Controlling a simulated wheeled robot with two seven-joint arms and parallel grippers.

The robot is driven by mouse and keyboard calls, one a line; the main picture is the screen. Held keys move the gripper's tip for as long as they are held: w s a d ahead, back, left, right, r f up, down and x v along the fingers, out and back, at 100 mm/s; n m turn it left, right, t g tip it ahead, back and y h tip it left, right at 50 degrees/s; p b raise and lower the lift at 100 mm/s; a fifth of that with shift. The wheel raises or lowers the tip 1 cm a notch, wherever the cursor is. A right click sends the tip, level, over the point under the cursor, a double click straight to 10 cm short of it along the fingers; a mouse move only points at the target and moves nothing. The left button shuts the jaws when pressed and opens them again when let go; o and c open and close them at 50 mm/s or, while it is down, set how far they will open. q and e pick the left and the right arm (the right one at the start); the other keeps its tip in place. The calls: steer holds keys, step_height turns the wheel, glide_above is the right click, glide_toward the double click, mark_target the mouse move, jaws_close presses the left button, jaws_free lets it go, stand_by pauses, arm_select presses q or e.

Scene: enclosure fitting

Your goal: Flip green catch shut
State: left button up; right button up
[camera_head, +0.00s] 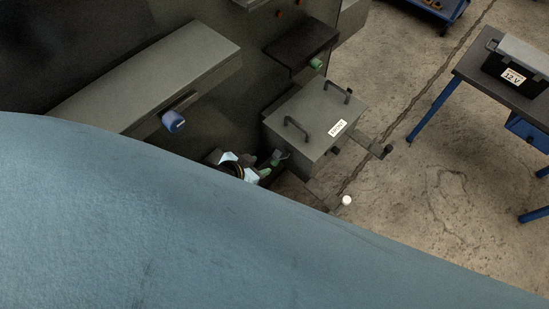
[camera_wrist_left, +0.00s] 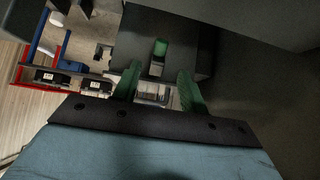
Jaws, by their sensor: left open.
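The green catch (camera_head: 316,63) sticks out from the front of a dark box (camera_head: 301,44) at the upper middle of the head view. In the left wrist view the green catch (camera_wrist_left: 160,47) shows on the dark box face, beyond the gap between my fingers. My left gripper (camera_head: 272,164) is open, with its green fingertips apart and nothing between them. It is below and left of the catch in the head view, clear of it. It also shows in the left wrist view (camera_wrist_left: 159,78). My right gripper is in neither view.
A grey box with two handles and a label (camera_head: 317,115) stands close right of my left gripper. A long grey cabinet (camera_head: 150,80) with a blue catch (camera_head: 173,121) is at left. A table (camera_head: 500,85) with a black case stands at right. Bare floor lies between.

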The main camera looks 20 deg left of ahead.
arm_select(q)
steer(key=b+x, duration=0.3)
steer(key=x, duration=0.6)
steer(key=shift+w+d+f, duration=0.1)
steer(key=shift+w+f, duration=0.05)
steer(key=shift+w, duration=0.1)
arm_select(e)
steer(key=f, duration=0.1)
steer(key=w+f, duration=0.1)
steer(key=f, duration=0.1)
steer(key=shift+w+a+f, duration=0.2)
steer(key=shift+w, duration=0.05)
arm_select(q)
jaws_close()
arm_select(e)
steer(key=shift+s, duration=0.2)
